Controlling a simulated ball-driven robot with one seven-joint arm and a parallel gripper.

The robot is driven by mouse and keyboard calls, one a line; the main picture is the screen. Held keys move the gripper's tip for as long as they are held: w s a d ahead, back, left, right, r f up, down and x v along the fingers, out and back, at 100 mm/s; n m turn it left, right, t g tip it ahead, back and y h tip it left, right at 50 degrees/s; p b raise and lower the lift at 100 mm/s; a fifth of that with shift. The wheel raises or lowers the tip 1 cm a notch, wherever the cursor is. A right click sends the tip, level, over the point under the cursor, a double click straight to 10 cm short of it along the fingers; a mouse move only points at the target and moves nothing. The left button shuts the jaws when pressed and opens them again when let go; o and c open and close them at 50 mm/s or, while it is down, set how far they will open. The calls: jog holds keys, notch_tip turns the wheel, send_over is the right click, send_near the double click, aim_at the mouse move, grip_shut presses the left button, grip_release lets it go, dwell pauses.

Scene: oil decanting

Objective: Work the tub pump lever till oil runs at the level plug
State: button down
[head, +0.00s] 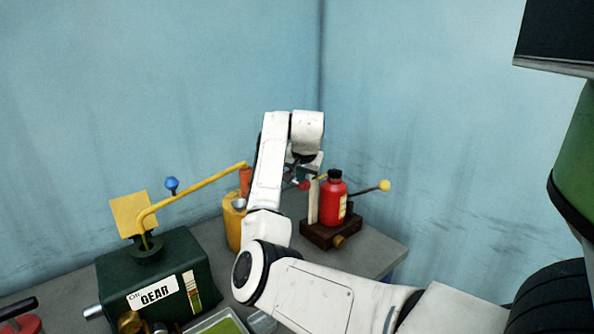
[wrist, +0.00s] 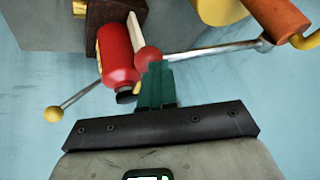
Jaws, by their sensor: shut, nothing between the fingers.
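The yellow tub (head: 233,228) stands at the back of the bench, partly behind my arm; its side shows in the wrist view (wrist: 222,10). A bright metal lever (wrist: 212,50) runs across the wrist view to a red ball knob (wrist: 148,56). The knob also shows in the head view (head: 304,186). My gripper (wrist: 155,78) is shut and empty, its green fingertips right at the knob; I cannot tell whether they touch. The green gearbox (head: 165,275) stands front left, with a yellow pipe (head: 195,187) reaching to an orange piece (head: 246,180). No running oil shows.
A red bottle (head: 332,200) stands on a dark wooden block (head: 325,236) right of my gripper, with a yellow-tipped rod (head: 385,186) sticking out. A blue knob (head: 172,184) stands by the gearbox. A green-bottomed tray (head: 222,326) lies in front. The bench's right end is clear.

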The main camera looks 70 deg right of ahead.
jog(key=shift+s+a+f, duration=0.1)
jog(key=shift+s+f, duration=0.05)
jog(key=shift+f, duration=0.75)
jog(key=w+p+v, duration=0.1)
jog(key=v, duration=1.2)
jog(key=shift+r+p, duration=0.4)
jog(key=shift+r, duration=0.15)
jog(key=shift+a, duration=0.1)
